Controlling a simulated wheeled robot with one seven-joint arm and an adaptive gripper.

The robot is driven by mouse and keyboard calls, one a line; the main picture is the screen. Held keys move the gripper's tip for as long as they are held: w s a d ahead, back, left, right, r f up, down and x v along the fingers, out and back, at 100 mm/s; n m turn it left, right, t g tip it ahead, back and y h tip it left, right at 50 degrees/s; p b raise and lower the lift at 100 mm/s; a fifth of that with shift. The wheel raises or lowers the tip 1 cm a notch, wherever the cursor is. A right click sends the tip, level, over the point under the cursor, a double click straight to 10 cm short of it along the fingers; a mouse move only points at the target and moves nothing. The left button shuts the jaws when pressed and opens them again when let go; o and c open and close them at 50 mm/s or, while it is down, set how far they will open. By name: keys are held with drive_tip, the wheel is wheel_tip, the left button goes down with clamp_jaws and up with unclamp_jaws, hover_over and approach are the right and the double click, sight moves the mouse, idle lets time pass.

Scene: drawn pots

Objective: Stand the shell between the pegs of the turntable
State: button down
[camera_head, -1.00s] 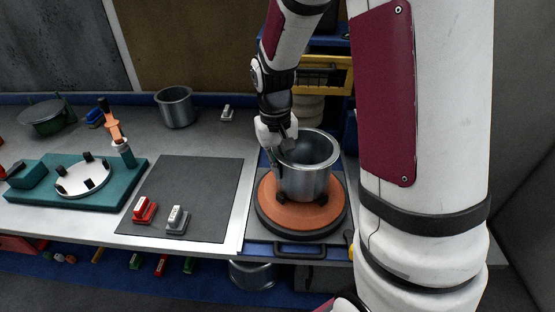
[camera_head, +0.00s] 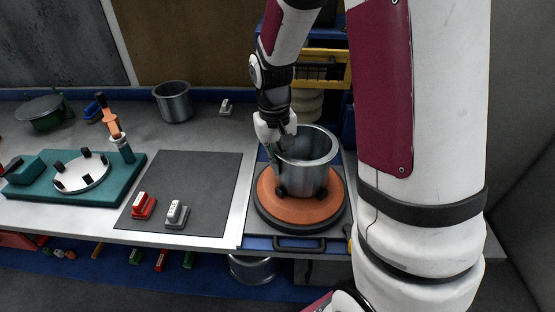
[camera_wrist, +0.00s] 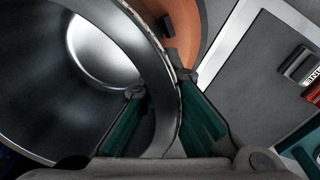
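The shell (camera_head: 308,173) is a grey metal pot, upright on the orange disc of the turntable (camera_head: 265,196), with its open mouth up. Black pegs (camera_head: 281,191) show at the front of its base; the pegs behind it are hidden. My gripper (camera_head: 276,150) points down at the shell's left rim. In the wrist view, my gripper (camera_wrist: 162,105) has one finger inside the shell (camera_wrist: 95,50) and one outside, with the wall between them. Both fingers look close against the wall. The orange disc (camera_wrist: 187,22) shows beyond it.
A dark mat (camera_head: 195,180) with a red block (camera_head: 143,205) and a grey block (camera_head: 177,214) lies left of the turntable. Further left is a teal board (camera_head: 125,183) with a white pegged disc. Another metal pot (camera_head: 174,104) stands behind.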

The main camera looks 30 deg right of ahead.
drive_tip(key=c, duration=1.7)
unclamp_jaws()
drive_tip(key=shift+r, duration=0.15)
drive_tip(key=r, duration=1.1)
drive_tip(key=shift+a+r, duration=0.25)
drive_tip(key=shift+r, duration=0.15)
drive_tip(key=s+a+r+t, duration=0.2)
drive_tip(key=s+r, duration=0.1)
drive_tip(key=s, duration=0.2)
drive_tip(key=s+a+r+n+t, duration=0.1)
drive_tip(key=s+a+r+t, duration=0.1)
drive_tip(key=s, duration=0.4)
drive_tip(key=s+a+r+n+t, duration=0.1)
drive_tip(key=s+a+r, duration=0.2)
drive_tip(key=s, duration=0.3)
drive_tip(key=shift+s+a+r+t+y, duration=0.1)
drive_tip(key=shift+a+r+t+y, duration=0.2)
drive_tip(key=shift+r+t, duration=0.1)
